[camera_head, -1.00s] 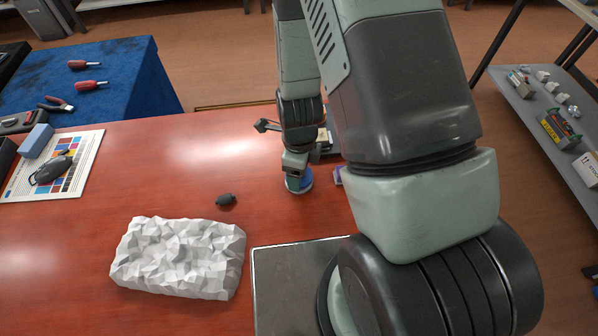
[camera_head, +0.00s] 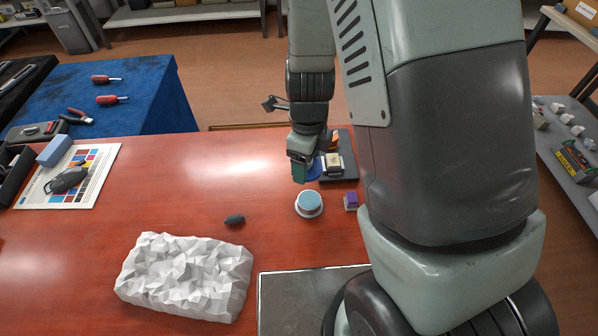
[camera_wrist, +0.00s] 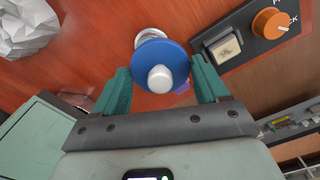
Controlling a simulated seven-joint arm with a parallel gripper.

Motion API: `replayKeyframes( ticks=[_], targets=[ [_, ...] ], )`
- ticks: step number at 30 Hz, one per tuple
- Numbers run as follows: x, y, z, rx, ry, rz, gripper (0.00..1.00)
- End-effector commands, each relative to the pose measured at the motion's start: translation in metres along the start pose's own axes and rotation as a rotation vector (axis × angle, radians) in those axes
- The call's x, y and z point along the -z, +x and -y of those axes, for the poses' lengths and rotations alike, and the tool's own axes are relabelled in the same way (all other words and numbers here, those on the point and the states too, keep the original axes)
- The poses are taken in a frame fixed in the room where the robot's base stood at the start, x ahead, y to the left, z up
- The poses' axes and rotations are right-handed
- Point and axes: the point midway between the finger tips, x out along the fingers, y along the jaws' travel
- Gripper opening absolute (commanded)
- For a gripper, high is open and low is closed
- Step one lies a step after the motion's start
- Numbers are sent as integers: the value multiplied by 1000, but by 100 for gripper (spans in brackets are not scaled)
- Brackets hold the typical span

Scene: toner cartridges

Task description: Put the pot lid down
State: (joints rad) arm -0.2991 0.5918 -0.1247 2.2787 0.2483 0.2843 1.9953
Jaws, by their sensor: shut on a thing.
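The pot lid is a blue disc with a white knob, seen face-on in the wrist view (camera_wrist: 178,55) and partly behind my gripper in the head view (camera_head: 314,172). My gripper (camera_head: 300,172) is shut on the lid, which sits between its two teal fingers in the wrist view (camera_wrist: 160,85). The lid is held above the table, beside a black panel. The lid hides part of the pot (camera_wrist: 150,36) in the wrist view.
The black panel (camera_head: 350,176) with a pale switch and orange knob (camera_wrist: 271,23) is close right of the gripper. A purple box (camera_head: 351,202) stands right of the pot. A small dark object (camera_head: 235,220) and a white faceted block (camera_head: 185,276) lie left. The middle-left tabletop is clear.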

Motion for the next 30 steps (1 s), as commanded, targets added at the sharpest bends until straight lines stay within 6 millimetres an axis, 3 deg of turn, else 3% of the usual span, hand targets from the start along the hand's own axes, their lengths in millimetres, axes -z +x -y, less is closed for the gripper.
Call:
replayKeyframes(
  ticks=[6,12,21,30],
  targets=[
    [-52,13,50,1,187,-1,45],
    [-82,20,75,1,297,2,45],
    [-86,68,79,-2,321,0,45],
    [-86,96,78,-2,319,0,45]
  ],
)
